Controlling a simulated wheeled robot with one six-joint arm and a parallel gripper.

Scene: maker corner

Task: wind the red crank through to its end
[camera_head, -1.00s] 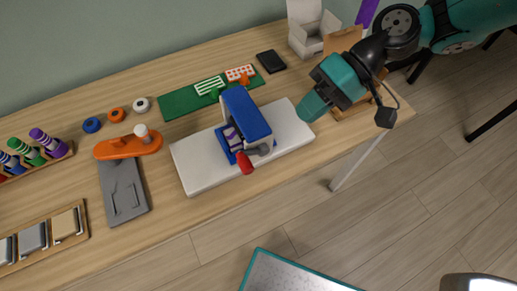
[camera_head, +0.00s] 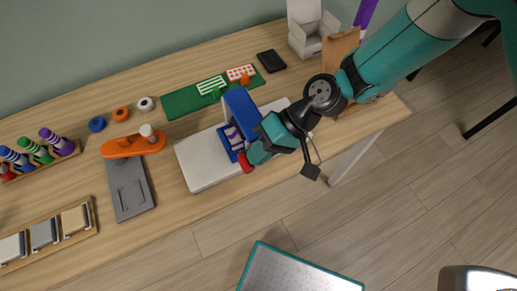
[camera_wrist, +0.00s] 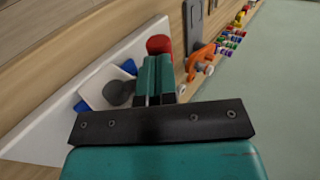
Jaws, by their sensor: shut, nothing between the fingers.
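The red crank handle (camera_head: 245,162) sits at the front of a blue device (camera_head: 238,104) on a white base (camera_head: 205,176). In the wrist view the red handle (camera_wrist: 159,45) stands just beyond my fingertips, and a dark grey crank hub (camera_wrist: 118,93) lies to their left. My gripper (camera_head: 253,157) is shut and empty, its tips close beside the red handle. I cannot tell whether they touch it. My gripper and arm hide part of the device's right side and the crank arm in the head view. The closed fingers (camera_wrist: 154,62) show in the wrist view.
An orange tool (camera_head: 134,145) and a grey plate (camera_head: 128,190) lie left of the base. A green board (camera_head: 184,103) lies behind it. A white open box (camera_head: 309,36) stands at the back right. The table's front edge is close to the base.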

